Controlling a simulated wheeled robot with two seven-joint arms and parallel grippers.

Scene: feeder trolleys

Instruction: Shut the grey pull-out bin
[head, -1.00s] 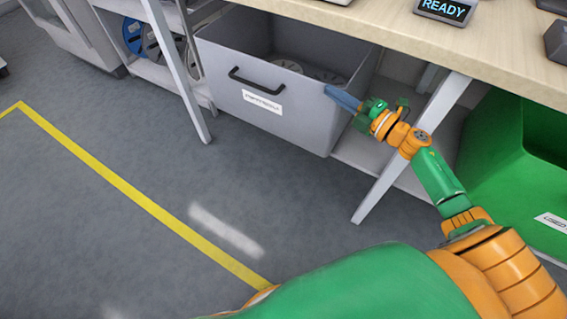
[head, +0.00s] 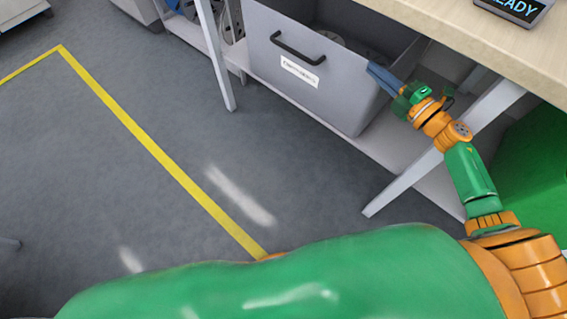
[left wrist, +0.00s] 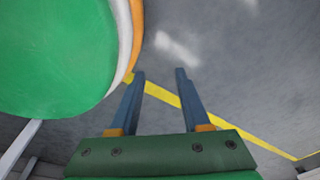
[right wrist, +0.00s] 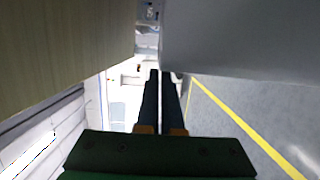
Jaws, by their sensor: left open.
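The grey pull-out bin (head: 340,98) stands pulled out from under the bench, with its open top and some contents showing. Its front carries a dark handle (head: 298,48) and a white label. My right gripper (head: 372,68) is at the top of the bin's right front corner; I cannot tell whether it touches. In the right wrist view its fingers (right wrist: 161,75) are close together with nothing seen between them, beside a large grey surface, apparently the bin (right wrist: 240,38). My left gripper (left wrist: 160,75) is open and empty above the floor; the head view does not show it.
A green bin (head: 540,150) is at the far right. Floor with a yellow line (head: 150,150) lies clear in front.

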